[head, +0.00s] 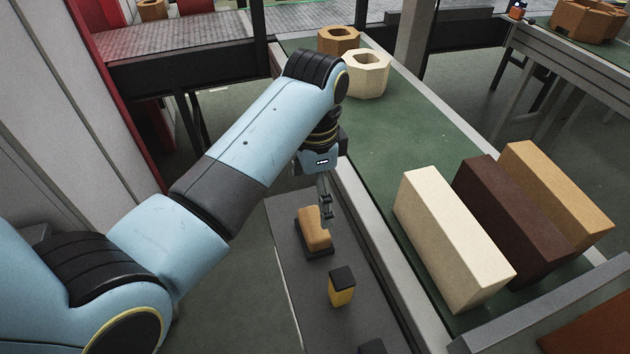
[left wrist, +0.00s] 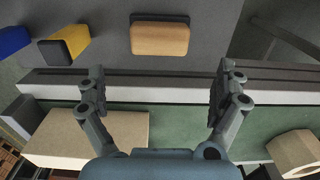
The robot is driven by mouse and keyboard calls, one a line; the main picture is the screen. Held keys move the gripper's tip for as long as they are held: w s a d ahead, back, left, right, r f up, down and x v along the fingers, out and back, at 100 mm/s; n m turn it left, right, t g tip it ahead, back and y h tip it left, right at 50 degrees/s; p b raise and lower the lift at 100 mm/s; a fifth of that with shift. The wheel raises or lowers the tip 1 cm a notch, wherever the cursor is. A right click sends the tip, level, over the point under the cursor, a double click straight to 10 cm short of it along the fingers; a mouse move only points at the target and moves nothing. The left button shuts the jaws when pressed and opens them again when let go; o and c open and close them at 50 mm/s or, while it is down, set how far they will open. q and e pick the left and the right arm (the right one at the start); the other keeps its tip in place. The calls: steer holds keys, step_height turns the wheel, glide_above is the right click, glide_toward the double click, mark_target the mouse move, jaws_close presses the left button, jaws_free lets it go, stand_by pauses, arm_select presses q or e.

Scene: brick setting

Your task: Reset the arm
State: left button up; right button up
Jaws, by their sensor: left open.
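My left arm (head: 235,145) reaches in from the left in the head view. Its gripper (head: 326,215) points down beside a tan block on a dark base (head: 314,230), which lies on a grey shelf. In the left wrist view the left gripper (left wrist: 160,95) has its two fingers wide apart with nothing between them. The tan block (left wrist: 160,38) shows beyond the fingertips there, apart from them. My right gripper is in neither view.
A yellow block with a black top (head: 342,287) stands nearer on the grey shelf (head: 290,265). The green conveyor (head: 425,140) carries cream (head: 450,240), dark brown (head: 505,220) and tan (head: 555,195) bricks, plus brown (head: 339,46) and cream (head: 366,82) hollow blocks.

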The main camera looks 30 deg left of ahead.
arm_select(q)
step_height(320, 180, up, 2)
steer(key=shift+r, duration=0.1)
stand_by(0.4)
